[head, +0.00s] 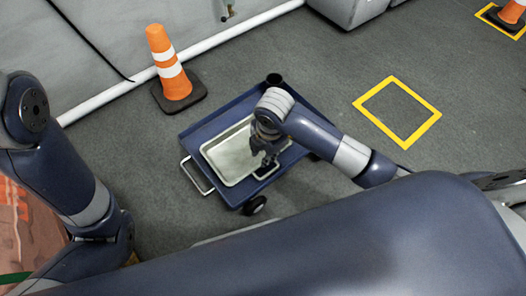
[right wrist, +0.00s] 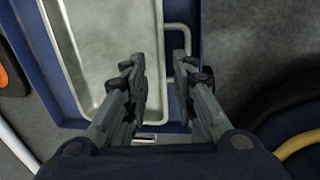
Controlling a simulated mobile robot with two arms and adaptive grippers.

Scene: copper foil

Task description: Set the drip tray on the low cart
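The drip tray (head: 228,157) is a shallow, pale metal rectangle. It lies on the blue low cart (head: 203,131), within the cart's raised rim. My right gripper (head: 267,163) is over the tray's right-hand side. In the right wrist view its two fingers (right wrist: 158,78) are apart, with the tray's rim and a pale loop handle (right wrist: 180,27) close by. The tray (right wrist: 112,40) fills the left of that view, and the cart's blue deck shows around it. Whether the fingers touch the tray is unclear. My left arm shows at the left, but its gripper is out of view.
An orange-and-white cone (head: 168,65) stands behind the cart on the left. A yellow floor square (head: 397,112) lies to the right, empty. A white pipe (head: 225,36) runs along the wall. The grey floor between cart and square is mostly clear.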

